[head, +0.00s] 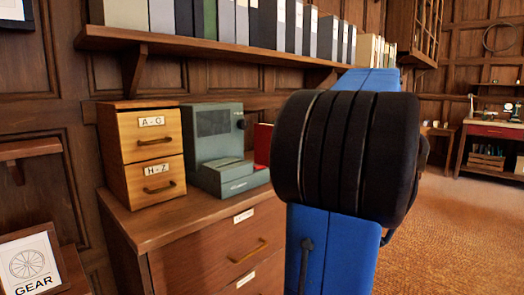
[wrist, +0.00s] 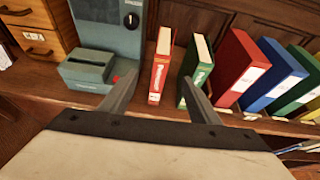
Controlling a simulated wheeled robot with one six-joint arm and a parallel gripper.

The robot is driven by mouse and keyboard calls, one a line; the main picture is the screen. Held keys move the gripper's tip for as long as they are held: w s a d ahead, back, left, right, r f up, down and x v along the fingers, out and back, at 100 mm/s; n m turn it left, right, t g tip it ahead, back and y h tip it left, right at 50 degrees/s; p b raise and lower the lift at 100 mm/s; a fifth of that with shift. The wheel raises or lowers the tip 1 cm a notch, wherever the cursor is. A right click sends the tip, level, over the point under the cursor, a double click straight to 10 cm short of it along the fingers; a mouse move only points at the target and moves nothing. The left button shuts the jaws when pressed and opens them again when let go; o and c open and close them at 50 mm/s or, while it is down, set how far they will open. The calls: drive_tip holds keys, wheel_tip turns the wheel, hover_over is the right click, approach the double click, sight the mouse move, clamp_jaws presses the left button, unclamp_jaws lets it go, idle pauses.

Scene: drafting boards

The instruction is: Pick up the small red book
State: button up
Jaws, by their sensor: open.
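The small red book (wrist: 160,68) stands upright on the wooden cabinet top, with its spine facing my gripper (wrist: 161,92). It also shows in the head view as a red sliver (head: 262,144), mostly hidden behind my arm. A small green book (wrist: 195,72) stands just to its right, with a narrow gap between them. In the wrist view my gripper is open and empty. I cannot tell how far the fingertips are from the books.
A grey-green machine (head: 220,148) stands left of the red book, beside a wooden drawer box (head: 143,146). Larger red (wrist: 240,65), blue (wrist: 274,75) and green binders stand to the right. A wall shelf (head: 200,43) holding several books runs above the cabinet (head: 215,245).

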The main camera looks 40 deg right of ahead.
approach(263, 132)
drive_tip(key=w+d+f, duration=0.2)
drive_tip(key=w+f, duration=0.2)
drive_tip(key=f, duration=0.1)
drive_tip(key=shift+w+a+r, duration=0.1)
drive_tip(key=shift+w+r, duration=0.1)
idle(0.4)
drive_tip(key=shift+c, duration=0.3)
clamp_jaws()
idle(1.1)
